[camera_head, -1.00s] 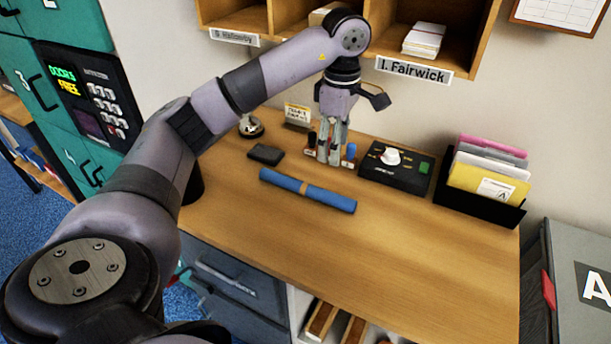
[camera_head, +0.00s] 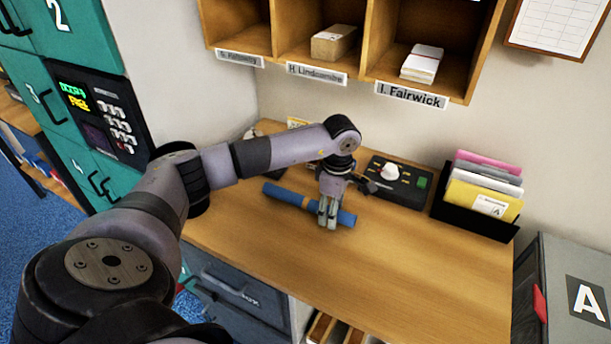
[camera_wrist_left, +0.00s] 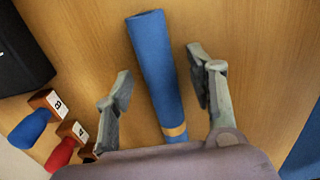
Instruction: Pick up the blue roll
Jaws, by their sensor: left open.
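The blue roll (camera_head: 287,195) lies on the wooden desk, with a tan band around its middle. My left gripper (camera_head: 327,222) points down at the right half of the roll and hides part of it in the head view. In the left wrist view the roll (camera_wrist_left: 158,75) lies between the two spread fingers of the left gripper (camera_wrist_left: 160,90), with a gap on each side. The left gripper is open and holds nothing. My right gripper is not in view.
A black control box (camera_head: 398,184) with a white knob and a black file holder (camera_head: 470,215) with folders stand behind and right. Wooden pigeonholes (camera_head: 372,50) hang above. In the wrist view, stamps with blue (camera_wrist_left: 30,128) and red (camera_wrist_left: 62,153) handles are at left. The desk's front is clear.

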